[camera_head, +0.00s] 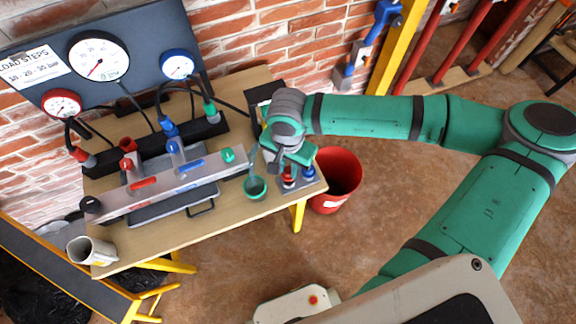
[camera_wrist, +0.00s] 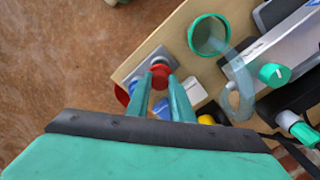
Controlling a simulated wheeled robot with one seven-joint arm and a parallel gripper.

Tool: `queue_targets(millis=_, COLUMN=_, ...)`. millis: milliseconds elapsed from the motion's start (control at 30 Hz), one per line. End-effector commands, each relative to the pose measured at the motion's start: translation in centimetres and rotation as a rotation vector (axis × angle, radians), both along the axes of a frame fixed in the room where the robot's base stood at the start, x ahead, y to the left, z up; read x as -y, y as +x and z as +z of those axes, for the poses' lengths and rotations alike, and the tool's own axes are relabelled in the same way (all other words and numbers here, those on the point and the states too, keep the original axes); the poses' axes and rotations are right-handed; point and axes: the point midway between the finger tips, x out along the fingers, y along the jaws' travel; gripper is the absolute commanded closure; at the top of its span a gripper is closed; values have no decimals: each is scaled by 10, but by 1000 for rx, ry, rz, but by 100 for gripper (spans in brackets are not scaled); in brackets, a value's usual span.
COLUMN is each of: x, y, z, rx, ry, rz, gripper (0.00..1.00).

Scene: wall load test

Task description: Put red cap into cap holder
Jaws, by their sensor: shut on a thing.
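The red cap (camera_wrist: 160,72) is between the tips of my gripper (camera_wrist: 160,80) in the wrist view, and the gripper is shut on it. In the head view my gripper (camera_head: 290,168) points down at the right end of the table, with the red cap (camera_head: 289,181) under it. The cap holder, a grey plate (camera_wrist: 147,55), is directly beneath the red cap. A blue cap (camera_head: 308,172) stands on the holder's right in the head view. I cannot tell whether the red cap is seated or just above the holder.
A green cup (camera_head: 255,187) stands left of the holder on the wooden table (camera_head: 150,250). The metal manifold (camera_head: 190,175) with colored valves lies further left. A red bucket (camera_head: 338,180) stands on the floor right of the table.

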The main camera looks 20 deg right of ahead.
Motion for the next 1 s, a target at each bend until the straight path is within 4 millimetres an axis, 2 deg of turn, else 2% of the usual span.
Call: queue_targets(millis=1000, x=-1, y=1, z=-12, rx=0, ry=0, rz=1, gripper=100)
